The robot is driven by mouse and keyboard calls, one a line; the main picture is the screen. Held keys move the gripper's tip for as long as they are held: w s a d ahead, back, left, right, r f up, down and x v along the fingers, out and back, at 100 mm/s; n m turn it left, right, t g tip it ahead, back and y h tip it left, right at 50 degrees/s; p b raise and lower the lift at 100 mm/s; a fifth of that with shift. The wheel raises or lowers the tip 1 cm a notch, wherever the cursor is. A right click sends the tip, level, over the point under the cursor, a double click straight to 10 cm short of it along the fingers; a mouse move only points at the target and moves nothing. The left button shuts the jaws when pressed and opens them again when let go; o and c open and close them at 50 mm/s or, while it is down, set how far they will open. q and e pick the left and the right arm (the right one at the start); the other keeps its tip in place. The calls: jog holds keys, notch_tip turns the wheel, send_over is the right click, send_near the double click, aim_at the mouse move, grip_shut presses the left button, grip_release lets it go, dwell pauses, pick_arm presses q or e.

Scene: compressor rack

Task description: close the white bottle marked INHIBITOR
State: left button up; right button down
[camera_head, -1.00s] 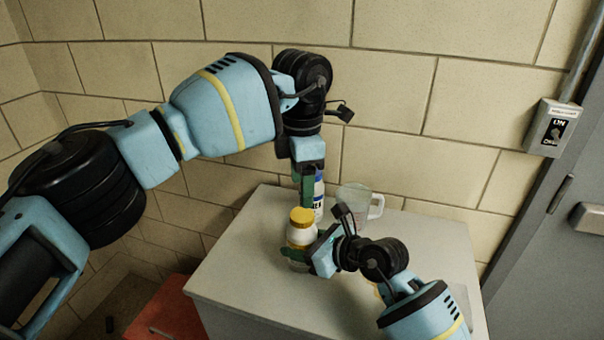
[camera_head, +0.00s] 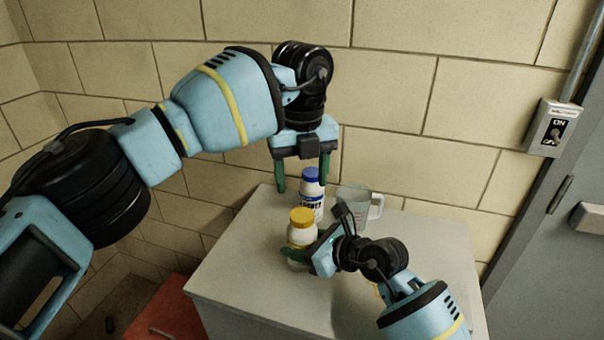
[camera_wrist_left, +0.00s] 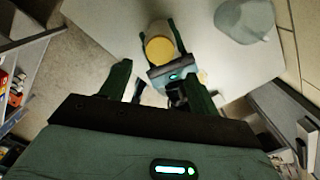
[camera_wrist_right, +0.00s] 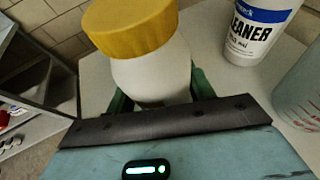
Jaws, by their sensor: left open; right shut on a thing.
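A white bottle (camera_head: 300,236) with a yellow cap (camera_head: 302,217) stands at the left part of the grey cabinet top. Its marking does not show in any view. The cap sits on its mouth; I cannot tell how tight it is. My right gripper (camera_head: 293,254) is shut around the bottle's body below the cap; the right wrist view shows the bottle (camera_wrist_right: 152,78) and cap (camera_wrist_right: 130,22) close up. My left gripper (camera_head: 301,184) is open and empty, pointing down above and behind the bottle, apart from the cap. The left wrist view shows the cap (camera_wrist_left: 160,48) beyond its fingers.
A white cleaner bottle (camera_head: 311,201) with a blue cap stands just behind the yellow-capped bottle, below my left gripper. A clear measuring jug (camera_head: 355,203) stands right of it. The wall is close behind. The cabinet top (camera_head: 430,235) is bare at right.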

aim_at(302, 214)
pick_arm(q)
jog(key=shift+r+n, duration=0.1)
jog(key=shift+n, duration=1)
jog(key=shift+f, duration=4.05)
jog(key=shift+c, duration=0.3)
